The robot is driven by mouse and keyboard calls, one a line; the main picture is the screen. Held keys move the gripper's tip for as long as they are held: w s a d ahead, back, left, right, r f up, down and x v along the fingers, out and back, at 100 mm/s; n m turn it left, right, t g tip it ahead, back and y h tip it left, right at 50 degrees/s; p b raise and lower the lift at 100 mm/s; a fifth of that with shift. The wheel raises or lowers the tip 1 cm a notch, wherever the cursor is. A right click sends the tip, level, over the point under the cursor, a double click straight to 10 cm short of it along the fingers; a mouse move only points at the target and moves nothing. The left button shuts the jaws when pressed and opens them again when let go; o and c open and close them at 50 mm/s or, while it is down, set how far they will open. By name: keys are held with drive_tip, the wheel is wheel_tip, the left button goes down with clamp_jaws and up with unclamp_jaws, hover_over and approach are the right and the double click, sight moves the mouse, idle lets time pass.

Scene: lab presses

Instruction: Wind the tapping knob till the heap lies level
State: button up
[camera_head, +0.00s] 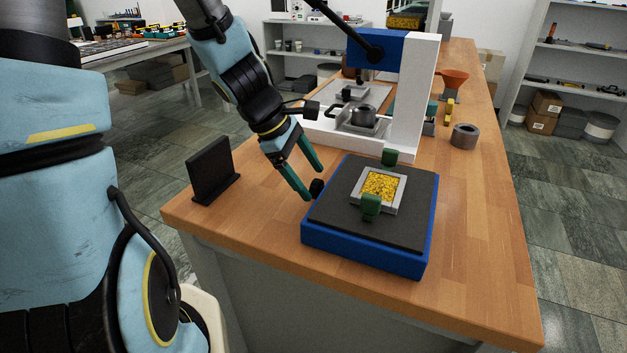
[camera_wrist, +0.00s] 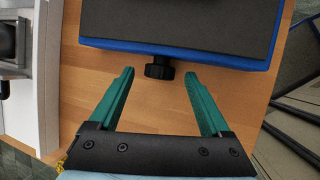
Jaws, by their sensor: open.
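The tapping unit is a blue box (camera_head: 345,245) with a dark grey top, on the wooden bench. A square pale frame (camera_head: 401,197) on its top holds a yellow grainy heap (camera_head: 380,185), with green blocks (camera_head: 370,207) at two sides. The black tapping knob (camera_head: 317,187) sticks out of the box's left side; it also shows in the wrist view (camera_wrist: 159,70). My gripper (camera_head: 316,184) is open, its green fingers pointing at that side. In the wrist view the knob lies between the lines of the fingers (camera_wrist: 159,74), just beyond their tips. Whether the heap is level is too small to tell.
A white and blue press (camera_head: 410,95) with a small dark pot (camera_head: 364,115) stands behind the box. A black upright plate (camera_head: 211,170) stands at the left bench edge. A grey ring (camera_head: 465,136) and an orange funnel (camera_head: 453,80) are at the right. The bench front is clear.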

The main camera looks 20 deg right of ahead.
drive_tip(key=v, duration=0.8)
drive_tip(key=shift+r, duration=0.2)
drive_tip(key=shift+p, duration=0.3)
drive_tip(key=w+d+g+y+p, duration=0.4)
drive_tip(key=w+p, duration=0.1)
drive_tip(key=p, duration=0.4)
drive_tip(key=p+x, duration=0.1)
drive_tip(key=x, duration=0.4)
drive_tip(key=p+x, duration=0.1)
drive_tip(key=x, duration=0.4)
drive_tip(key=shift+s+f, duration=0.25)
drive_tip(key=shift+s, duration=0.15)
drive_tip(key=shift+c, duration=0.4)
clamp_jaws()
